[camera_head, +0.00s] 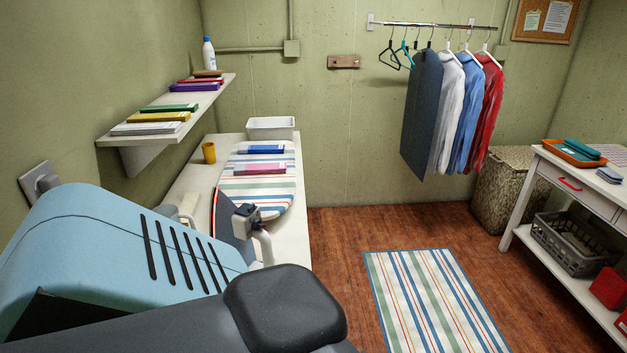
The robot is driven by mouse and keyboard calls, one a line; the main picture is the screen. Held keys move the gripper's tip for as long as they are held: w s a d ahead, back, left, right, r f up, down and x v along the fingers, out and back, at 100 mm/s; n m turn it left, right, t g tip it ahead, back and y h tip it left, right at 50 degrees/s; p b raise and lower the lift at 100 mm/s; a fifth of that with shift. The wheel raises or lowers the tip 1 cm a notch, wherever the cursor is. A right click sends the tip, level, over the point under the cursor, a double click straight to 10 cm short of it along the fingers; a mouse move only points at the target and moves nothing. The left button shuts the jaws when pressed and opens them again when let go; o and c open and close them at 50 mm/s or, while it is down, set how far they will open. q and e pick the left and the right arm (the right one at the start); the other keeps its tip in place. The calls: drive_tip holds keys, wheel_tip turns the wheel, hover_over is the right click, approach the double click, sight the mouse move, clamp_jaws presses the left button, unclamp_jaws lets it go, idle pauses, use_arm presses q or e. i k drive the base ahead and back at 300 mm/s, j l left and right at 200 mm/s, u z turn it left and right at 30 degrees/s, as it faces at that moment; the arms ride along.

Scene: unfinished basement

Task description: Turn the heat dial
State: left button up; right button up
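A dark, pointed plate with a red edge (225,222), which looks like an iron on end, stands at the near end of the striped ironing board (285,183). I cannot make out a heat dial on it. My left arm comes in from the left and hides the lower part of the iron and the board's near end. A small dark and grey part, perhaps the tip of my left gripper (246,218), shows against the iron's right side. Whether it touches or is open cannot be told. My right gripper is out of view.
The white table (296,233) holds a yellow cup (209,152), a white bin (270,128) and folded blue and pink items. A wall shelf (112,138) juts out above its left side. Clothes hang at the back. The floor around the striped rug (427,300) is clear.

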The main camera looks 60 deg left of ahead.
sight(257, 225)
drive_tip(key=i+l, duration=0.35)
drive_tip(key=i, duration=0.15)
drive_tip(key=i+l, duration=0.3)
drive_tip(key=i, duration=0.15)
drive_tip(key=i+u, duration=0.25)
drive_tip(key=u, duration=0.15)
drive_tip(key=i+u, duration=0.25)
drive_tip(key=u, duration=0.2)
drive_tip(key=i+l+u, duration=0.15)
drive_tip(key=u, duration=0.25)
drive_tip(key=i+u, duration=0.2)
drive_tip(key=u, duration=0.25)
drive_tip(key=i+l+u, duration=0.1)
drive_tip(key=i+u, duration=0.15)
drive_tip(key=u, duration=0.2)
drive_tip(key=i+l+u, duration=0.15)
drive_tip(key=u, duration=0.3)
drive_tip(key=i+l+u, duration=0.25)
drive_tip(key=u, duration=0.25)
drive_tip(key=i+l+u, duration=0.25)
drive_tip(key=l+u, duration=0.25)
drive_tip(key=i+l+u, duration=0.2)
drive_tip(key=l, duration=0.15)
drive_tip(key=i+l+u, duration=0.1)
drive_tip(key=l+u, duration=0.15)
drive_tip(key=l, duration=0.15)
